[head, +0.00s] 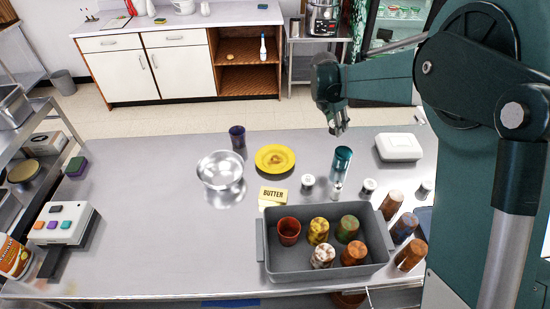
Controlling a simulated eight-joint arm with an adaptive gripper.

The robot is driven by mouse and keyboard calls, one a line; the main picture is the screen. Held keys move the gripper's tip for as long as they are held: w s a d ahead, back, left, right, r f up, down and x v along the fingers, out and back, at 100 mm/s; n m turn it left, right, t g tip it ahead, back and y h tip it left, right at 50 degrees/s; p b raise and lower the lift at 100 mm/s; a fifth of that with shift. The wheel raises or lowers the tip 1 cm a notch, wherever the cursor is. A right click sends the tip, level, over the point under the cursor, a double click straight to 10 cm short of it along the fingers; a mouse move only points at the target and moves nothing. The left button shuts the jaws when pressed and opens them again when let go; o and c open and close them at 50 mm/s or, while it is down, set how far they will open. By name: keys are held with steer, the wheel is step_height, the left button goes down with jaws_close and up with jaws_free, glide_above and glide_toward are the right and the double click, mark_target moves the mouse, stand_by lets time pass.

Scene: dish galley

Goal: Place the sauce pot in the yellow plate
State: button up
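A yellow plate (269,166) lies flat on the steel table, with a brownish mark or content at its middle. No thing is plainly marked as the sauce pot. Small pale round pots with dark tops stand right of the plate: one near the butter (308,182), one farther right (368,187) and one near the right edge (425,189); I cannot tell which, if any, is meant. My gripper (339,128) hangs above the table, right of the plate and above a teal glass (342,158). Its fingers are too small to read, and I see nothing held.
A grey bin (268,268) with several cups stands in front. Several brown and blue cups line its right side. A butter box (273,194), steel bowl (219,172), dark purple cup (237,138) and white case (399,147) surround the plate. The table's left middle is clear.

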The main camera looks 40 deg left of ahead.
steer(key=s+a+n+y, duration=0.2)
steer(key=s+a+n, duration=0.3)
steer(key=s+a, duration=1.15)
steer(key=shift+t, duration=0.3)
steer(key=shift+s+f+p, duration=0.15)
steer(key=shift+s+f, duration=0.1)
steer(key=shift+f, duration=0.95)
steer(key=shift+s+f+p, duration=0.15)
steer(key=shift+s+f, duration=0.05)
steer(key=shift+f, duration=1)
glide_above(277, 159)
steer(key=s, duration=0.2)
steer(key=shift+w+d+f, duration=0.1)
steer(key=shift+w+f, duration=0.05)
steer(key=shift+f, duration=3)
steer(key=shift+f, duration=0.1)
steer(key=shift+f, duration=1.75)
steer(key=shift+f, duration=0.15)
